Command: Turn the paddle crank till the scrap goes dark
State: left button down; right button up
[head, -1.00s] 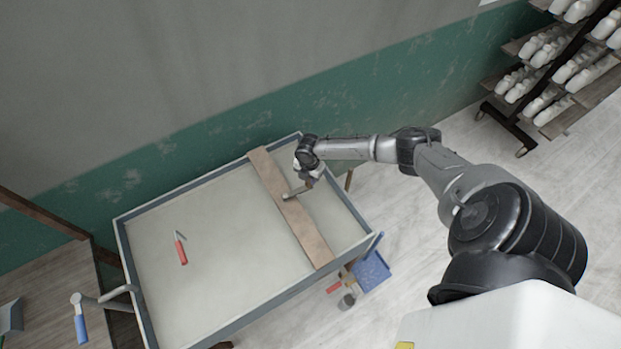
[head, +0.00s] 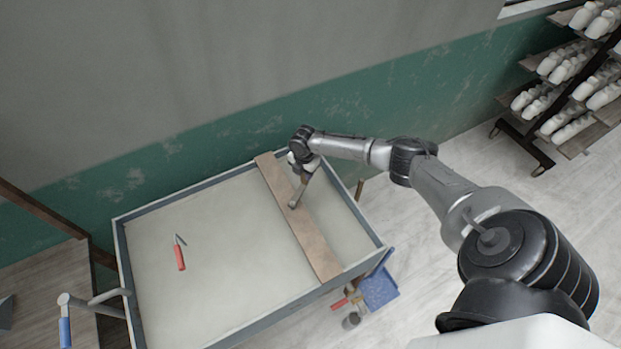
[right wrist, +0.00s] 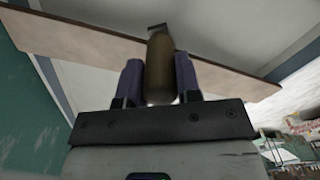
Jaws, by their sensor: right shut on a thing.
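A wide pale tub (head: 118,240) with a grey rim holds a smooth, light grey-green mass (head: 225,265), which I take to be the scrap. A brown board (head: 318,250) lies across its right part. A short crank (head: 297,198) stands on the board, its arm slanting towards the back wall. My right gripper (head: 304,174) is shut on the crank's handle. In the right wrist view the brown, rounded handle (right wrist: 160,68) sits between the two dark fingers. My left gripper is not in view.
A red-handled tool (head: 180,256) is in the left part of the tub. A blue-handled grey lever (head: 65,330) is at the tub's left. A blue tray (head: 379,287) is by the tub's right corner. A rack (head: 560,100) of white items stands at the right.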

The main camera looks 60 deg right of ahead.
jog(key=shift+w, duration=0.4)
jog(key=shift+w+a+f+b, duration=0.25)
jog(key=shift+w+b, duration=0.25)
jog(key=shift+b, duration=0.15)
jog(key=shift+w+a+r+b, duration=0.1)
jog(key=shift+w+a+b, duration=0.25)
jog(key=shift+w, duration=0.3)
jog(key=shift+w+a+r+b, duration=0.15)
jog(key=shift+w+b, duration=0.25)
jog(key=shift+w, duration=0.25)
jog(key=shift+w+a, duration=0.1)
